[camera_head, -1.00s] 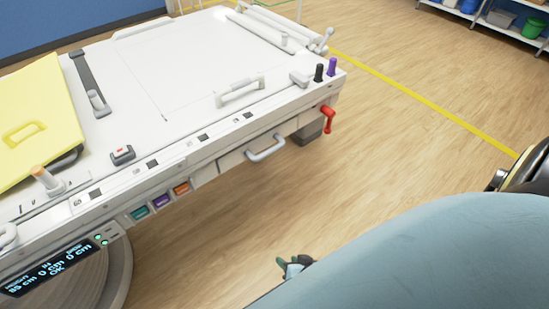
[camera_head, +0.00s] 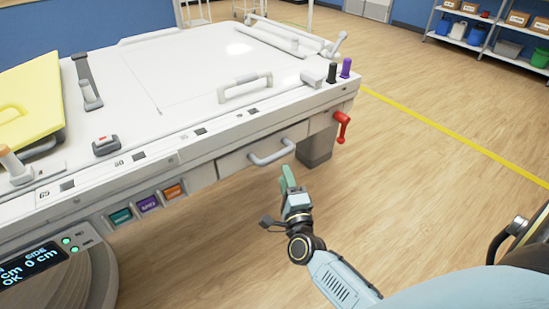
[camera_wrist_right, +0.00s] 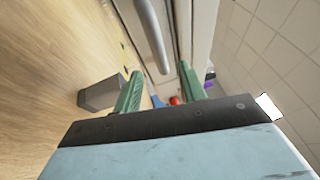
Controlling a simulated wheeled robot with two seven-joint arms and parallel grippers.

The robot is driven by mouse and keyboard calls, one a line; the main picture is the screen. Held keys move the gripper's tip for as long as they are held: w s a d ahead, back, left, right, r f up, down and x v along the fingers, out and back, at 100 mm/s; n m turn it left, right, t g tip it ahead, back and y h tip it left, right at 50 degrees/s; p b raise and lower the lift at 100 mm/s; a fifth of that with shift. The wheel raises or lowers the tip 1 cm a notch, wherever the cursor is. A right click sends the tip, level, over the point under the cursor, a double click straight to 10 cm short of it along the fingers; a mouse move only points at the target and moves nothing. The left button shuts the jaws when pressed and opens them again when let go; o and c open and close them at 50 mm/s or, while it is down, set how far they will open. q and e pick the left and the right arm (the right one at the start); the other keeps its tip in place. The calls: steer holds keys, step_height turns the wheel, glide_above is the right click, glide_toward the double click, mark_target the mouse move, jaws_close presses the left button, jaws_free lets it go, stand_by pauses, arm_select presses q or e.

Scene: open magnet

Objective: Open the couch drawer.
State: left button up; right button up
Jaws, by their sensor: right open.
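The couch drawer (camera_head: 235,161) is a pale front panel set in the side of the white couch, below its top edge. It looks shut. Its grey bar handle (camera_head: 272,158) sticks out from the panel. My right gripper (camera_head: 288,178) is just below and to the right of the handle, apart from it. In the right wrist view, the two green fingers (camera_wrist_right: 160,90) are spread and empty, and the drawer handle (camera_wrist_right: 153,38) lies ahead of them, near the top of the picture. My left gripper is not in view.
A red lever (camera_head: 342,126) hangs at the couch corner, right of the drawer. Teal, purple and orange buttons (camera_head: 148,204) and a display (camera_head: 32,265) are on the left. A white rail handle (camera_head: 245,86) stands on top. Open wooden floor (camera_head: 430,200) lies to the right.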

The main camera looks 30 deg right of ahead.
mark_target(279, 156)
steer(key=b+x, duration=0.1)
steer(key=x, duration=0.6)
steer(key=shift+w+d, duration=0.15)
steer(key=shift+w, duration=0.2)
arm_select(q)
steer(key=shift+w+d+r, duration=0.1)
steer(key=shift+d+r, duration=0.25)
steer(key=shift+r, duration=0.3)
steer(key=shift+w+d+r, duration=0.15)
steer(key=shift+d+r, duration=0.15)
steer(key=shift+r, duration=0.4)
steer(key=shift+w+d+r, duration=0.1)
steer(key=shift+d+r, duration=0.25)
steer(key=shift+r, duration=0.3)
arm_select(e)
steer(key=shift+w+d+r, duration=0.1)
steer(key=shift+w+d, duration=0.05)
steer(key=shift+w, duration=0.35)
jaws_close()
